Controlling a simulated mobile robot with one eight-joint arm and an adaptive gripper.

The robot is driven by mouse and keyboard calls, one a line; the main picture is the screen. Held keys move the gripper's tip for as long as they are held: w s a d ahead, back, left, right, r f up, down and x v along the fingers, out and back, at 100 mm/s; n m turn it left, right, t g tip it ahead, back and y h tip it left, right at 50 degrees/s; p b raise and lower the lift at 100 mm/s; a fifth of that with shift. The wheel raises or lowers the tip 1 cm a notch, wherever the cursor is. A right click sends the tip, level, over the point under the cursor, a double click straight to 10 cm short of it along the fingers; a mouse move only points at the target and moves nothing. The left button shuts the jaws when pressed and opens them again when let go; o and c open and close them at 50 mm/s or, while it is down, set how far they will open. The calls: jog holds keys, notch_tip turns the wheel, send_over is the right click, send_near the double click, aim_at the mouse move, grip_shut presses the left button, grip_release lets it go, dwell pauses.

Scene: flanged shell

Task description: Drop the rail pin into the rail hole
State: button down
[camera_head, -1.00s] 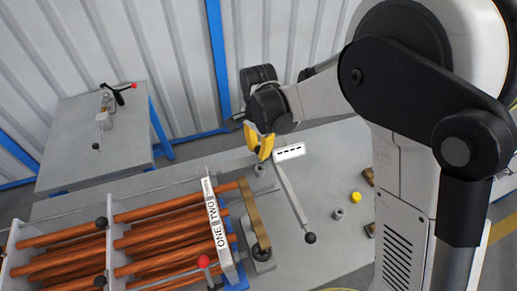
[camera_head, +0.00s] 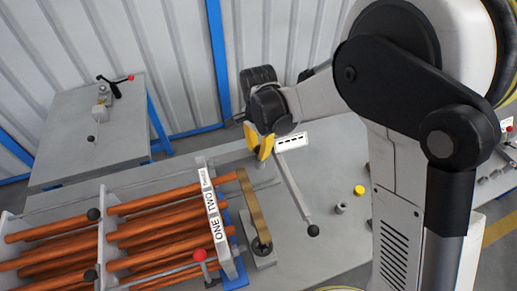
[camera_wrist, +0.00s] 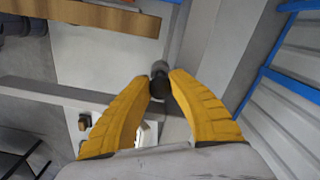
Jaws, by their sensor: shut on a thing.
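My gripper (camera_head: 261,151) has yellow fingers and points down over the bench, beside a white label. In the wrist view its fingertips (camera_wrist: 161,88) are closed on a small dark, round-ended piece, which I take to be the rail pin (camera_wrist: 160,73). A grey part shows just beyond it, and I cannot tell whether it belongs to the pin. A long grey bar, possibly the rail (camera_wrist: 55,93), runs across behind the fingers. The rail hole cannot be made out; the fingers hide the area under the tips.
A rack of copper rods (camera_head: 160,226) with a ONE/TWO plate (camera_head: 217,220) stands at left front. A brass-coloured bar (camera_head: 252,207) and a black-knobbed lever (camera_head: 296,195) are near my gripper. A yellow cap (camera_head: 359,190) and a grey cylinder (camera_head: 340,208) lie right.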

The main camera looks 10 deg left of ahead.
jog(key=c, duration=1.2)
grip_release()
notch_tip(320, 180, up, 12)
